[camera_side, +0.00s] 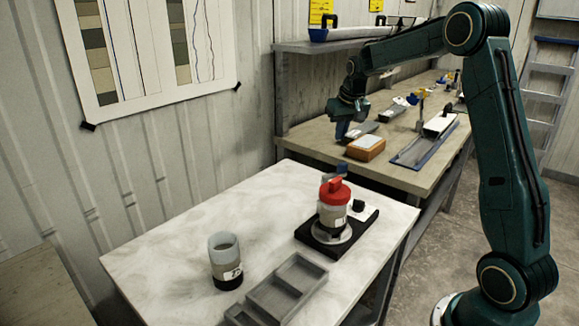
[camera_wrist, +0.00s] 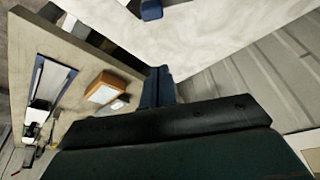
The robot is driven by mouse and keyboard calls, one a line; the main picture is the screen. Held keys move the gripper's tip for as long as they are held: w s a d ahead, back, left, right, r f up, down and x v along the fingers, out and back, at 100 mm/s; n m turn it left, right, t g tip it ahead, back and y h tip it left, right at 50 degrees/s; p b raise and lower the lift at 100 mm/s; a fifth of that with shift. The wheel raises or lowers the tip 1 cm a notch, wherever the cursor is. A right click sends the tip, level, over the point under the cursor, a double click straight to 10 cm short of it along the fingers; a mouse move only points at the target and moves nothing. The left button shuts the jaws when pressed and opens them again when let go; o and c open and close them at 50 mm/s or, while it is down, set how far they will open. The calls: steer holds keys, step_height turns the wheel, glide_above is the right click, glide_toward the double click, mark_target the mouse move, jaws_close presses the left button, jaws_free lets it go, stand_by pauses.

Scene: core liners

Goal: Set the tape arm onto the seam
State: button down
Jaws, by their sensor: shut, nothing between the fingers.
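My gripper (camera_side: 341,131) points down over the near left end of the far bench, with its fingers together and nothing held. Its blue fingers show in the wrist view (camera_wrist: 158,82). To its right a long grey piece with a blue rim (camera_side: 408,156) lies on the bench, with a white-topped piece (camera_side: 440,122) at its far end. The long piece also shows in the wrist view (camera_wrist: 48,85). A small blue-and-yellow device (camera_side: 421,108) stands behind it. I cannot tell for sure which part is the tape arm, and the seam is too small to make out.
An orange-brown block with a pale top (camera_side: 366,146) sits close right of my gripper. A grey flat piece (camera_side: 358,130) lies beside the fingers. The nearer white table (camera_side: 180,245) holds a red-capped jar (camera_side: 334,208), a clear cup (camera_side: 225,262) and a grey tray (camera_side: 287,288).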

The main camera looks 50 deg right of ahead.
mark_target(346, 165)
step_height(346, 165, down, 7)
steer(key=s, duration=0.1)
steer(key=shift+a+f, duration=0.2)
steer(key=shift+a, duration=0.15)
stand_by(0.6)
steer(key=shift+s, duration=0.1)
steer(key=shift+s+a+m, duration=0.15)
steer(key=shift+s+m, duration=0.2)
steer(key=shift+m, duration=0.35)
steer(key=shift+s+a+m+h, duration=0.1)
steer(key=shift+s+m+h, duration=0.15)
steer(key=shift+m+h, duration=0.15)
steer(key=m, duration=0.1)
steer(key=s+a+m+g, duration=0.1)
steer(key=m, duration=0.1)
steer(key=shift+s+h, duration=0.2)
steer(key=shift+h, duration=0.1)
steer(key=m, duration=0.1)
steer(key=s+a+m+g, duration=0.1)
steer(key=m, duration=0.1)
steer(key=a+m, duration=0.1)
steer(key=m, duration=0.1)
steer(key=shift+s+g+h, duration=0.2)
steer(key=shift+g+h, duration=0.1)
steer(key=shift+s+a, duration=0.1)
steer(key=shift+a, duration=0.1)
steer(key=shift+a, duration=0.1)
